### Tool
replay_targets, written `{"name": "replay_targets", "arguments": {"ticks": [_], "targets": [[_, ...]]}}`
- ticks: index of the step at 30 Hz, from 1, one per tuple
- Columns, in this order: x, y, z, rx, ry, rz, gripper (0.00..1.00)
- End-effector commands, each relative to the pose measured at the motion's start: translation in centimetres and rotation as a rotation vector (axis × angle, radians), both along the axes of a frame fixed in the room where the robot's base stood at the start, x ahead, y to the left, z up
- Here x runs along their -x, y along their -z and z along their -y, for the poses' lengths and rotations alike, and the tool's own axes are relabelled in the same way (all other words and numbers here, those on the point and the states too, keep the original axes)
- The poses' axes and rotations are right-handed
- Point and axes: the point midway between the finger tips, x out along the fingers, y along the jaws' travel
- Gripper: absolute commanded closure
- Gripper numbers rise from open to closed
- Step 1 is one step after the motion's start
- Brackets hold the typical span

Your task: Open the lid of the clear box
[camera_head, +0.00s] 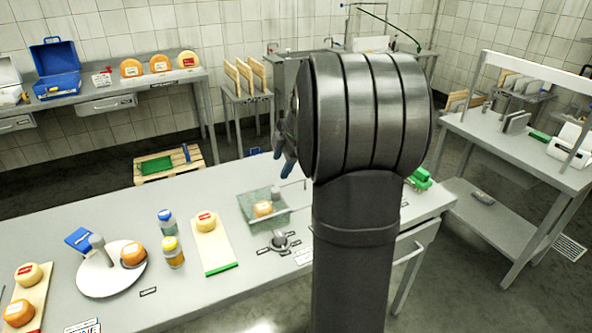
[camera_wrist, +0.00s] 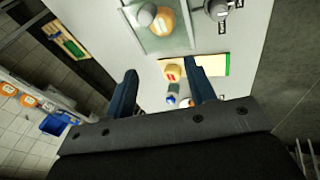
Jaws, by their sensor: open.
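The clear box (camera_head: 247,207) stands on the long grey table, with an orange cheese wheel (camera_head: 263,208) showing inside it. A small grey knob or post shows above the box. The box also shows at the top of the wrist view (camera_wrist: 158,44). I cannot tell the lid's clear panel from the box walls. My gripper (camera_head: 284,156) is above and behind the box in the head view, apart from it. Its two blue fingers are spread wide with nothing between them, as the wrist view (camera_wrist: 162,92) shows. My arm hides part of the table right of the box.
A cutting board with a cheese (camera_head: 212,246), two jars (camera_head: 172,252) and a white round plate (camera_head: 100,285) stand left of the box. A dark round device (camera_head: 279,240) sits just in front of it. A green object (camera_head: 420,179) is at the table's right end.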

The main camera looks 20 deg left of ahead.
Motion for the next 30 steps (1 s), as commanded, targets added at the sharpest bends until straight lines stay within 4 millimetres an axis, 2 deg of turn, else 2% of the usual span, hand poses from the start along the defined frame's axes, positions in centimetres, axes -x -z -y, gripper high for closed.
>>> {"name": "replay_targets", "arguments": {"ticks": [11,21,27,30], "targets": [[0.13,-0.18,-0.40,-0.033,0.641,-0.146,0.50],[0.12,-0.63,-0.81,-0.141,1.245,-0.258,0.50],[0.11,-0.87,-1.03,-0.215,1.502,-0.308,0.50],[0.08,-0.94,-1.08,-0.239,1.572,-0.323,0.50]]}}
